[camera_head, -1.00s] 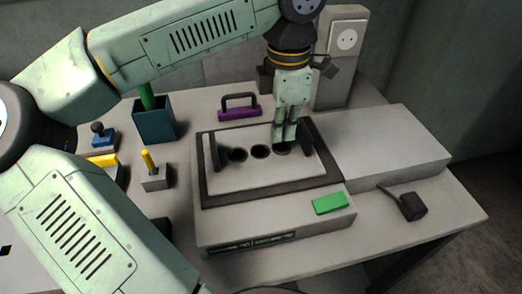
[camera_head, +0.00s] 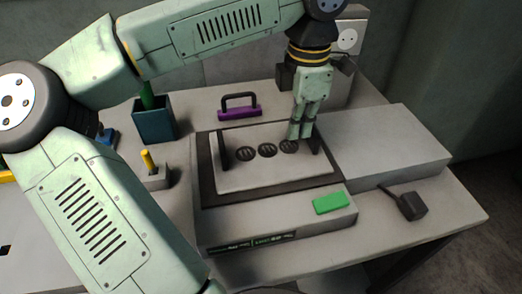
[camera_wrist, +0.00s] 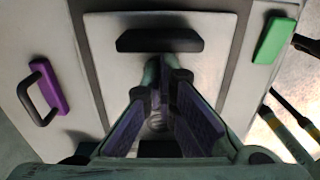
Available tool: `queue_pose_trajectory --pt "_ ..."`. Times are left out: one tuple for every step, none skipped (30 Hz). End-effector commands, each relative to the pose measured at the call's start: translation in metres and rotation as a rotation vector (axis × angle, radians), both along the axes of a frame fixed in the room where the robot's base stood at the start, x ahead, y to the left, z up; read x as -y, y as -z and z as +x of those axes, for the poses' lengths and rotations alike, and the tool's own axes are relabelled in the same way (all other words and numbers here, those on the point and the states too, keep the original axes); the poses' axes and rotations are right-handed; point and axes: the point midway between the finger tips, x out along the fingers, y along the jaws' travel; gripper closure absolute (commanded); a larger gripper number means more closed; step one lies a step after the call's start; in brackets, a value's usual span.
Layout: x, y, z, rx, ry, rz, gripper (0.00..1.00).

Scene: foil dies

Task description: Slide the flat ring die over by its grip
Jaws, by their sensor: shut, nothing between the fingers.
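The flat ring die looks to be the pale plate (camera_head: 262,173) with a row of three round holes, lying in the dark frame of the machine. A black upright grip stands at each end: the left grip (camera_head: 223,150) and the right grip (camera_head: 312,142). My gripper (camera_head: 300,136) is shut and empty, pointing down over the plate's right end, just inside the right grip. In the wrist view my gripper (camera_wrist: 165,70) lies between the two grips, with its tips close to the upper one (camera_wrist: 160,40). I cannot tell whether they touch it.
A purple block with a black handle (camera_head: 239,112) stands behind the machine. A green pad (camera_head: 330,203) is on its front. A flat grey block (camera_head: 385,145) adjoins on the right, with a dark lever (camera_head: 412,205) before it. A teal bin (camera_head: 155,122) and a yellow-pegged block (camera_head: 154,176) stand left.

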Motion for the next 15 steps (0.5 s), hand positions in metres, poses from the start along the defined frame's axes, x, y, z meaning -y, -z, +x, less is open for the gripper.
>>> queue_pose_trajectory --pt "0.003 0.0 0.001 0.0 0.002 -0.001 1.0" --pt "0.005 0.0 0.001 0.0 0.002 -0.001 1.0" --pt "0.007 0.0 0.002 0.0 0.002 -0.001 1.0" --pt "0.008 0.0 0.002 0.001 0.002 -0.001 1.0" --pt "0.01 0.0 0.003 0.001 0.002 -0.001 1.0" --pt "0.011 0.0 0.004 0.001 0.001 -0.001 1.0" --pt "0.013 0.0 0.004 0.001 0.001 -0.001 1.0" --pt "0.014 0.0 0.005 0.001 0.001 -0.001 1.0" --pt "0.016 0.0 0.005 0.001 0.001 -0.001 1.0" --pt "0.018 0.0 0.006 0.001 0.002 -0.001 1.0" --pt "0.019 0.0 0.006 0.001 0.001 -0.001 1.0" --pt "0.021 0.0 0.007 0.002 0.001 -0.002 1.0" --pt "0.022 0.0 0.007 0.002 0.001 -0.002 1.0" --pt "0.024 0.0 0.008 0.002 0.001 -0.002 1.0" --pt "0.026 0.0 0.008 0.002 0.002 -0.002 1.0"
